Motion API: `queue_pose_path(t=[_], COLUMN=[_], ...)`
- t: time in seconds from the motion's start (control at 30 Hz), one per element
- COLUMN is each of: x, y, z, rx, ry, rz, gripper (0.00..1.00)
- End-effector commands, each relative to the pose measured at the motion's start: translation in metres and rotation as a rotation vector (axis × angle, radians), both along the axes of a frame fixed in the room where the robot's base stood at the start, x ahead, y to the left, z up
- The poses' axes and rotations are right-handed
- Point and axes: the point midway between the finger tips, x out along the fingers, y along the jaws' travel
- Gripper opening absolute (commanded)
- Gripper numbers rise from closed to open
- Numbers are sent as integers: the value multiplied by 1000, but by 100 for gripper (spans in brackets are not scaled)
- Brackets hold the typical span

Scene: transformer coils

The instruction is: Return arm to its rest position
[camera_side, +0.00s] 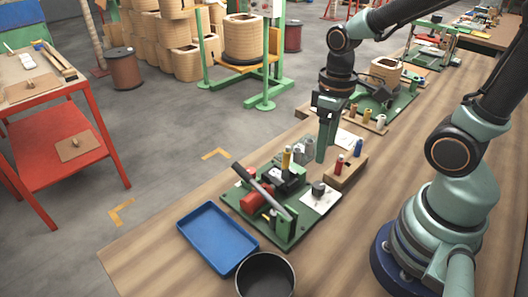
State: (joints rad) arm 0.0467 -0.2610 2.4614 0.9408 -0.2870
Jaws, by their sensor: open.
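My gripper (326,153) hangs at the end of my arm with its green fingers pointing down. It is above the wooden bench (150,258), near the right side of a green fixture plate (282,231). I see nothing held between the fingers. The fingers overlap in this view, so the gap between them is hard to make out. My arm arches in from the base at the lower right.
A wooden block (346,172) holds red and blue pieces. A blue tray (217,237) and a dark round bin (265,278) stand in front. A coil (386,70) stands farther back.

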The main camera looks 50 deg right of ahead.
Motion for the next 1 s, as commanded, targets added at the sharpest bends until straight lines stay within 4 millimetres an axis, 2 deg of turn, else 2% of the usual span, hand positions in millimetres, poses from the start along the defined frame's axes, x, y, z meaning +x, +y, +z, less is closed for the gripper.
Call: queue_pose_path(t=[0.13,0.23,0.5,0.6,0.73,1.0], x=[2,8,27,29,30,30], y=[0,2,9,10,12,12], z=[3,16,76,92,102,104], rx=[-1,-2,27,43,57,59], ry=[-17,-81,-364,-437,-484,-490], rz=[-7,-35,-169,-206,-231,-237], gripper=[70,70,70,70,70,70])
